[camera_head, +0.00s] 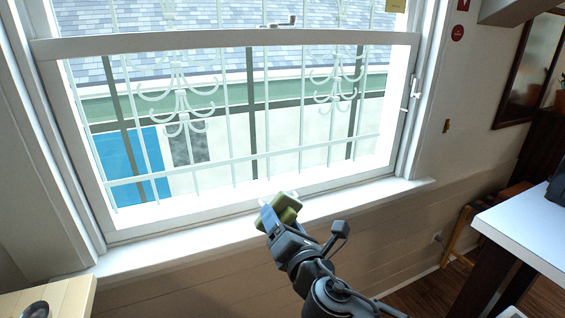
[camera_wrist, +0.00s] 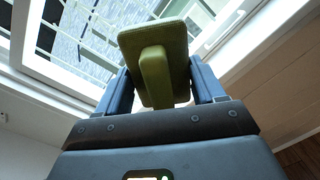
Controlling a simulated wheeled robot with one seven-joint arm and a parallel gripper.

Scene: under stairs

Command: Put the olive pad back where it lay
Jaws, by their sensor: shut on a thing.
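The olive pad (camera_head: 284,207) is a green block with a raised handle-like ridge. It is in my gripper (camera_head: 275,212), in front of the window and near the sill. In the wrist view the olive pad (camera_wrist: 168,58) sits between the two blue fingers of my gripper (camera_wrist: 158,88), which are shut on its ridge or sides; exactly which I cannot tell. Whether the pad touches the sill or the window frame is not clear.
The white window sill (camera_head: 350,205) runs beneath a barred window (camera_head: 240,110) and looks bare. A white table (camera_head: 535,225) stands at the right. A wooden surface (camera_head: 50,298) with a dark object is at the lower left. A wooden stool (camera_head: 470,235) stands near the wall.

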